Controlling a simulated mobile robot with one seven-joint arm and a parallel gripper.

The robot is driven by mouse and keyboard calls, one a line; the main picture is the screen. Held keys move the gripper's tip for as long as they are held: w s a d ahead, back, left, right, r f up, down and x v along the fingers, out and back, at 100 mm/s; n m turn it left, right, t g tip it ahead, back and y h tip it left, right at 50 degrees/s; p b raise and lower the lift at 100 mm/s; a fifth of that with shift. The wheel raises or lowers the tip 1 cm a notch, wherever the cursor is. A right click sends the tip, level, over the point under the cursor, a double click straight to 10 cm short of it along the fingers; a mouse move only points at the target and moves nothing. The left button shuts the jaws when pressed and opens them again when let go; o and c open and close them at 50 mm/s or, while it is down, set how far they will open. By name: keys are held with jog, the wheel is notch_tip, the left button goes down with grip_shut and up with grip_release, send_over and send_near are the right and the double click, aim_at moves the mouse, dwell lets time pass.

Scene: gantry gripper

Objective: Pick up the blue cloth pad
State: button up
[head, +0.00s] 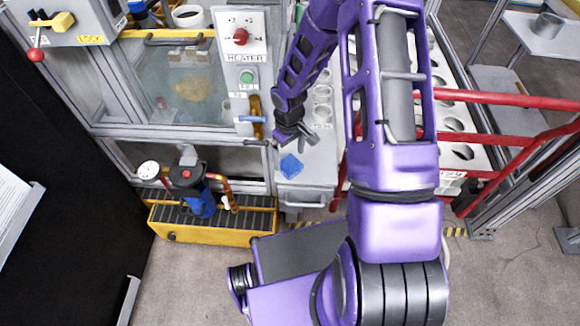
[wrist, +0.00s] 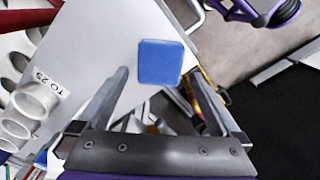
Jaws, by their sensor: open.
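The blue cloth pad (head: 291,166) lies flat on a light grey cabinet top (head: 312,178) in the head view, near its front left edge. In the wrist view the pad (wrist: 160,62) is a blue rounded square ahead of the fingers, about midway between them. My gripper (head: 288,136) is above and just behind the pad in the head view. In the wrist view my gripper (wrist: 163,80) has its two fingers spread wide with nothing held. The pad appears apart from both fingers.
White cups (wrist: 33,100) stand on the same top, left in the wrist view. Left of the top in the head view is a glass-fronted heater unit (head: 185,85) with a blue-handled valve (head: 252,119). Red rails (head: 490,98) and a holed rack (head: 455,124) are on the right.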

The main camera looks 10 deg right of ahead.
aim_at(290, 164)
notch_tip(290, 164, down, 4)
jog(key=shift+s+r, duration=0.1)
jog(key=shift+s, duration=0.05)
jog(key=shift+d, duration=0.1)
jog(key=c, duration=1.3)
notch_tip(290, 164, up, 10)
jog(key=shift+r+p, duration=0.1)
jog(key=shift+p, duration=0.55)
